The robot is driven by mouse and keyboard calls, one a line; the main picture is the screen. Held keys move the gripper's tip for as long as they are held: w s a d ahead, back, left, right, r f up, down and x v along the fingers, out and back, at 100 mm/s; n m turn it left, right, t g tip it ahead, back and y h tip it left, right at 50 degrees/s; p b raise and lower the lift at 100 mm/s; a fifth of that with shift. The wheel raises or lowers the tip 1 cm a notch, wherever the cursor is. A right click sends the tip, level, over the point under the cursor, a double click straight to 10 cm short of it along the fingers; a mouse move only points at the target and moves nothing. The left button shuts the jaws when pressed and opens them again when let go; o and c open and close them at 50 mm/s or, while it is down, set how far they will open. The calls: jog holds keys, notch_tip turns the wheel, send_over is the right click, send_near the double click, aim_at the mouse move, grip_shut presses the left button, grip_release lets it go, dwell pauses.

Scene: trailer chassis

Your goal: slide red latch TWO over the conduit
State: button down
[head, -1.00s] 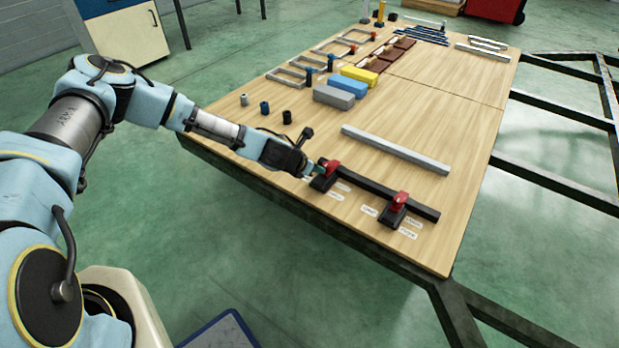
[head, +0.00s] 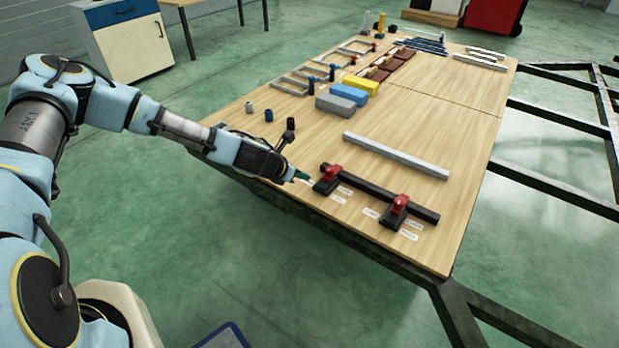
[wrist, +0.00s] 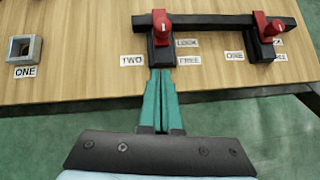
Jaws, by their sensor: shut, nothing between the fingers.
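Red latch TWO (wrist: 161,27) sits on a black block at the left end of the black conduit (wrist: 220,22), by the labels TWO, LOCK and FREE. In the wrist view its red part overlaps the conduit; I cannot tell whether it lies over it or just in front. It also shows in the head view (head: 332,173). My gripper (wrist: 160,73) has its green fingers together and empty, pointing at the latch's black block from the near side. In the head view my gripper (head: 309,181) is low over the board, just left of the latch.
A second red latch (wrist: 266,27), by a label ONE, stands at the conduit's right part. A grey square socket (wrist: 24,49) labelled ONE is at the left. A long grey bar (head: 396,155) lies behind the conduit. The board's near edge runs below my gripper.

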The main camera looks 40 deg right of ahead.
jog(key=shift+v, duration=2)
jog(key=w+a+r+m+y, duration=0.2)
jog(key=a+r+m, duration=0.35)
jog(key=a, duration=0.55)
jog(key=w+a+r+m+y, duration=0.2)
jog(key=w+a+r+m, duration=0.3)
jog(key=a, duration=0.6)
jog(key=a+r+m+y, duration=0.35)
jog(key=a+m, duration=0.25)
jog(key=a, duration=0.4)
jog(key=s+a+r+m+y, duration=0.1)
jog(key=s+a+r+m, duration=0.35)
jog(key=a+r, duration=0.7)
notch_tip(320, 180, up, 11)
jog(key=a+p, duration=0.2)
jog(key=p, duration=1)
jog(key=shift+s+r+n+t, duration=0.2)
jog(key=shift+n+t, duration=0.1)
jog(key=shift+t, duration=0.1)
